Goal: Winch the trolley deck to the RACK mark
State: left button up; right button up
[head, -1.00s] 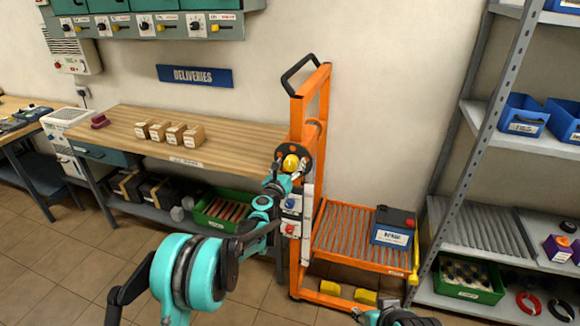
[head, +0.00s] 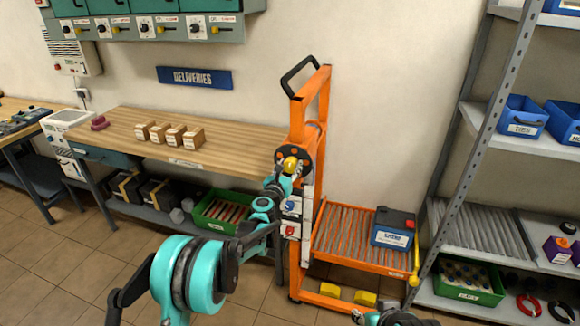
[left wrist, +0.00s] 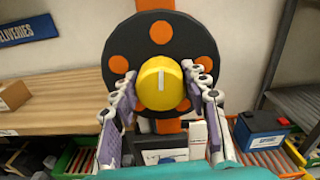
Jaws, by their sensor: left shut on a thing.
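The orange trolley (head: 325,95) stands against the wall between bench and rack. Its roller deck (head: 345,235) is low on the mast, with a blue battery (head: 392,237) at its right end. The black winch wheel (head: 303,153) has orange spots; it also shows in the left wrist view (left wrist: 161,28). My left gripper (head: 287,172) is shut on its yellow knob (left wrist: 157,84), with one finger on each side. White labels (head: 307,203) run down the mast, too small to read; the RACK mark cannot be made out. My right gripper (head: 385,317) is partly cut off at the bottom edge.
A wooden bench (head: 235,132) with small boxes is close to the left of the mast; a green crate (head: 222,212) is beneath it. A grey rack (head: 462,150) stands close to the right of the deck. Yellow blocks (head: 365,298) sit on the trolley base.

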pick_arm(q)
jog(key=m, duration=0.5)
jog(key=shift+d, duration=0.1)
jog(key=m, duration=0.4)
jog(key=shift+d+m, duration=0.1)
jog(key=shift+m, duration=0.3)
jog(key=m, duration=0.4)
jog(key=shift+s+f+m, duration=0.1)
jog(key=shift+f+m, duration=0.05)
jog(key=shift+m, duration=0.15)
jog(key=m, duration=0.5)
jog(key=shift+f, duration=0.1)
jog(key=m, duration=0.5)
jog(key=shift+f, duration=0.1)
jog(key=m, duration=0.9)
jog(key=shift+f, duration=0.1)
jog(key=m, duration=0.4)
jog(key=shift+m, duration=0.4)
